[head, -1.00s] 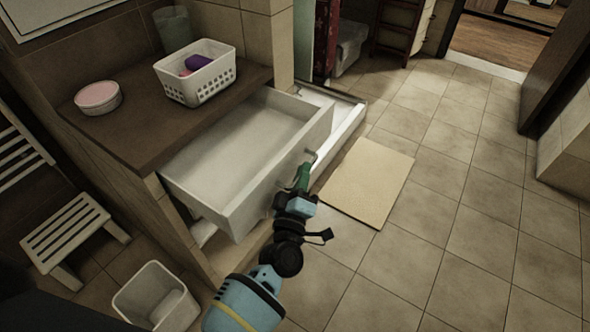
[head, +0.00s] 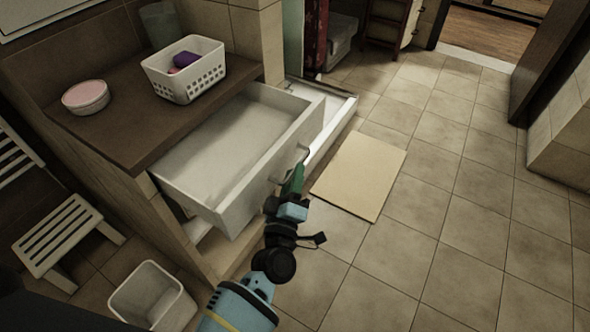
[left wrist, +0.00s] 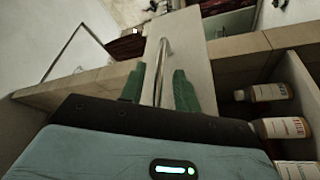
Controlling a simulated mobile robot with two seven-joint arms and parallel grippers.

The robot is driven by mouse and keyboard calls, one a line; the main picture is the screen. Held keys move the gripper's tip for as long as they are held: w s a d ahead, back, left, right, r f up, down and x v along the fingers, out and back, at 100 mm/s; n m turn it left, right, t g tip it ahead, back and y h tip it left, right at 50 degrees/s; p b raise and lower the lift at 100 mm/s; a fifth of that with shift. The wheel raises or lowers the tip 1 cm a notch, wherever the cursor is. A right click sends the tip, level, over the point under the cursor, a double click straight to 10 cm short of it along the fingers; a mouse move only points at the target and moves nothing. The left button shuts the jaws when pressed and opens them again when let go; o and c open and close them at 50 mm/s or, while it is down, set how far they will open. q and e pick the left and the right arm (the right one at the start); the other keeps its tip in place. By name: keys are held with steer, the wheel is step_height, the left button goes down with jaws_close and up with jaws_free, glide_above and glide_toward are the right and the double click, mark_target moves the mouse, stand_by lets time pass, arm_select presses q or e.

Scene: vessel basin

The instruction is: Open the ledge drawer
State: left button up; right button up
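The ledge drawer (head: 243,148) is a white, empty box pulled well out from under the dark brown ledge (head: 140,122). Its front panel (head: 262,180) carries a thin metal bar handle (head: 303,153). My left gripper (head: 292,180), with green fingers, is at this handle. In the left wrist view the handle (left wrist: 162,62) runs between the two green fingers (left wrist: 159,88). Gaps show on both sides of the bar, so the gripper is open around it. My right gripper is not in view.
On the ledge stand a white basket (head: 185,72) and a round pink-topped tin (head: 86,97). A white bin (head: 152,297) and a slatted stool (head: 62,238) are at the lower left. A beige mat (head: 360,176) lies right of the drawer. Tiled floor (head: 450,220) is clear. Bottles (left wrist: 285,128) show at right.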

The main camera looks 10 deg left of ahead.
arm_select(q)
steer(key=v, duration=0.5)
steer(key=shift+s+f, duration=0.1)
steer(key=shift+s, duration=0.3)
